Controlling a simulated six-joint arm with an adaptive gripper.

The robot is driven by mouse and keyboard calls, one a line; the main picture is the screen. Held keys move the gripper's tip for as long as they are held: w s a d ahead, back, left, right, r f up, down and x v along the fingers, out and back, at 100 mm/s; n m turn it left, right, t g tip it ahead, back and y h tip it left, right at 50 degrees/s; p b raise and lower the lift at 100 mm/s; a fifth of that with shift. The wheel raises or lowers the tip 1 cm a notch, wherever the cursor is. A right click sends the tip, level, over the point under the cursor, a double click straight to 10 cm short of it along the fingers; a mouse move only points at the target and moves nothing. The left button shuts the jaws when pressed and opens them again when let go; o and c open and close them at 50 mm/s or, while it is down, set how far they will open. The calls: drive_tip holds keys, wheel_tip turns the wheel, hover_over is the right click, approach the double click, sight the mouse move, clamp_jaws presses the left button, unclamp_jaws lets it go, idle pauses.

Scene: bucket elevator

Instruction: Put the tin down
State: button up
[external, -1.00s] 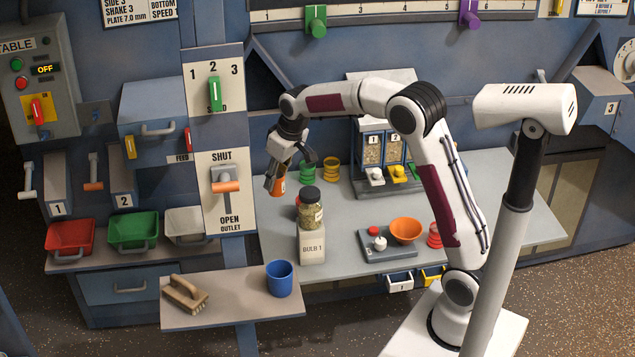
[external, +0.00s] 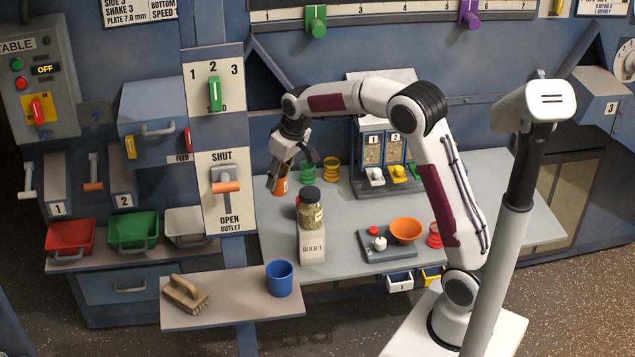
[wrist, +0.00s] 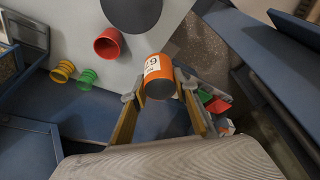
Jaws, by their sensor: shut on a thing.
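The orange tin (external: 281,184) with a white label is in my gripper (external: 279,181), in the air over the left part of the grey bench (external: 345,223). In the wrist view the tin (wrist: 157,75) sits between the two finger pads, and my gripper (wrist: 160,92) is shut on it. The label shows a partly readable number. The tin's far end is hidden in the external view by the fingers.
A jar (external: 310,208) stands on the box marked BULB 1 (external: 312,247), close in front of my gripper. An orange bowl (external: 406,230) is further right. The bench between is fairly clear.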

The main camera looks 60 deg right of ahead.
drive_tip(key=s+d+f+m+h, duration=0.1)
drive_tip(key=s+d+f+m, duration=0.15)
drive_tip(key=s+d, duration=0.45)
drive_tip(key=s+d+f+m, duration=0.2)
drive_tip(key=s+d+f, duration=0.1)
drive_tip(key=d, duration=0.8)
drive_tip(key=s+d+f+m+g+h, duration=0.1)
drive_tip(key=s+d+f+m, duration=0.3)
drive_tip(key=s+d, duration=0.7)
drive_tip(key=s, duration=0.3)
drive_tip(key=shift+s+d, duration=0.2)
drive_tip(key=shift+s, duration=0.15)
drive_tip(key=shift+f, duration=0.1)
drive_tip(key=shift+f, duration=3.1)
drive_tip(key=shift+f, duration=0.1)
drive_tip(key=shift+f, duration=1.75)
drive_tip(key=shift+f, duration=0.15)
